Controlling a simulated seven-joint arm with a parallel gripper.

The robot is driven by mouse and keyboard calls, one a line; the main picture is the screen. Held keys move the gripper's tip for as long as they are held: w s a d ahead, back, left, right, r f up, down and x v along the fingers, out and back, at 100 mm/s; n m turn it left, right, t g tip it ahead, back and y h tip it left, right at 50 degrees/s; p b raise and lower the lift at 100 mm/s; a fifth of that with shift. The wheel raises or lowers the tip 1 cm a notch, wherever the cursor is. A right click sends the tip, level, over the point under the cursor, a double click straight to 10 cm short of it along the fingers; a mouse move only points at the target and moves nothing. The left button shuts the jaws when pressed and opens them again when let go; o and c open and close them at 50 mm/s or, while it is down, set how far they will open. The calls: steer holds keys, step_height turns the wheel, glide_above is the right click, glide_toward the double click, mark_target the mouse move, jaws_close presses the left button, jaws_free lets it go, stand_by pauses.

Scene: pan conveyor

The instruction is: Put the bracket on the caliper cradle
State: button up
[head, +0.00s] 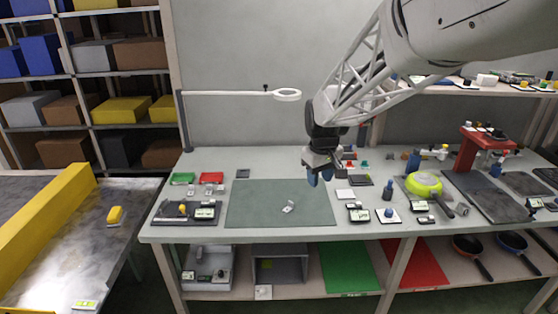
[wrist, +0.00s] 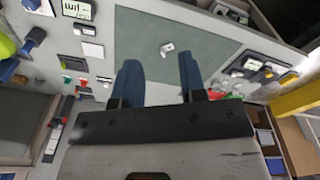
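The bracket looks to be the small pale metal piece (head: 288,206) lying on the grey-green mat (head: 250,190); it also shows in the wrist view (wrist: 167,48), beyond my fingertips. My gripper (head: 320,176) hangs above the bench, to the right of the bracket and apart from it. Its two blue fingers are spread with nothing between them, as the wrist view (wrist: 160,75) shows.
Most of the mat is clear.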

steer(key=w+a+f+n, duration=0.2)
steer(key=w+a+f, duration=0.1)
steer(key=w+f, duration=0.55)
steer(key=n+g, duration=0.1)
steer(key=n, duration=0.1)
glide_above(291, 202)
step_height(291, 202, down, 8)
steer(key=shift+r, duration=0.15)
steer(key=shift+f, duration=1.35)
steer(key=shift+w+f, duration=0.1)
steer(key=shift+f, duration=2.5)
jaws_close()
